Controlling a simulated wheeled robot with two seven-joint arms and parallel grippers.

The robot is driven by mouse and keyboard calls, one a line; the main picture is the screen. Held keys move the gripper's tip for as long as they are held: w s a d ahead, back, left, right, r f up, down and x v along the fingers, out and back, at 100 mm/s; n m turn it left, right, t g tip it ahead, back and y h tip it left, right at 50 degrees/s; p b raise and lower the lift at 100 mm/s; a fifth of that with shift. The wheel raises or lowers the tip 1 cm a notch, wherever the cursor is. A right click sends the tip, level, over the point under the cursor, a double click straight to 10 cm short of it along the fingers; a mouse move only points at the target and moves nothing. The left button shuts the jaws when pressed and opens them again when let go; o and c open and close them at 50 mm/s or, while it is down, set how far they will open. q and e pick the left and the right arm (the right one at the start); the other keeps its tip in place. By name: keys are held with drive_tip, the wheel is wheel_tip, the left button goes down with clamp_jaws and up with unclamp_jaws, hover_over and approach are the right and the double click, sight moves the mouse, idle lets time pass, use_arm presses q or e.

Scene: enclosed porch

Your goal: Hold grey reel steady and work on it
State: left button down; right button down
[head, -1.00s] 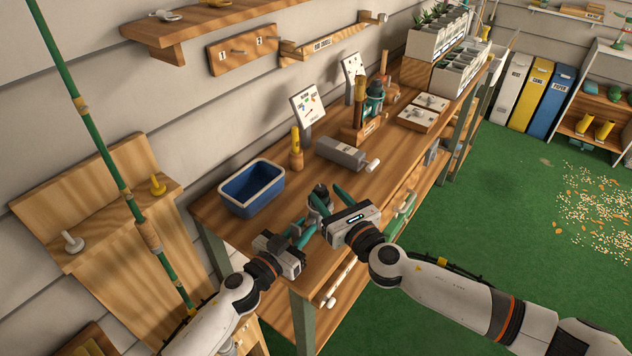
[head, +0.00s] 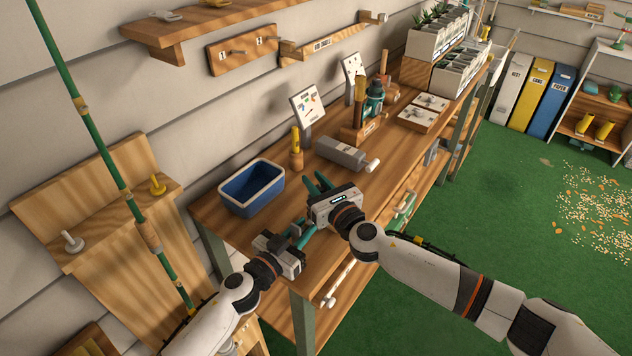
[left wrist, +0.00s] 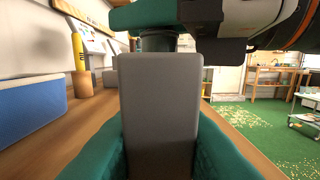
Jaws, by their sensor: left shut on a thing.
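My left gripper (head: 304,236) is low over the near end of the wooden bench. In the left wrist view its teal fingers (left wrist: 160,155) are shut on a grey, upright block-like part, which I take to be the grey reel (left wrist: 160,105). A dark round part (left wrist: 158,42) shows just behind its top. My right gripper (head: 316,184) is just above and beyond the left one, its teal fingers pointing up-left. One right finger crosses above the reel in the left wrist view. Whether it grips anything is hidden. The head view mostly hides the reel behind the grippers.
A blue bin (head: 252,190) stands left of the grippers. A yellow-handled tool in a wooden holder (head: 296,152) and a grey box with a white knob (head: 342,152) are just beyond. The bench (head: 385,165) has bare wood at its right edge.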

drive_tip(key=shift+n+g+y, duration=0.3)
drive_tip(key=shift+n+y, duration=0.1)
drive_tip(key=shift+y, duration=0.2)
drive_tip(key=shift+a+r+n+g+y, duration=0.15)
drive_tip(key=shift+a+n+g+y, duration=0.2)
drive_tip(key=shift+n+g+y, duration=0.65)
drive_tip(key=shift+s+n+g+y, duration=0.1)
drive_tip(key=shift+n+g+y, duration=0.4)
drive_tip(key=shift+g+y, duration=0.15)
drive_tip(key=shift+s+n+g+y, duration=0.15)
drive_tip(key=shift+n+g+y, duration=0.7)
drive_tip(key=shift+g, duration=0.35)
drive_tip(key=shift+s+n+g+y, duration=0.15)
drive_tip(key=shift+n+g+y, duration=0.45)
drive_tip(key=shift+n+g, duration=0.45)
drive_tip(key=shift+s+g, duration=0.1)
drive_tip(key=shift+g, duration=0.3)
drive_tip(key=c, duration=1.2)
unclamp_jaws()
drive_tip(key=shift+c, duration=0.2)
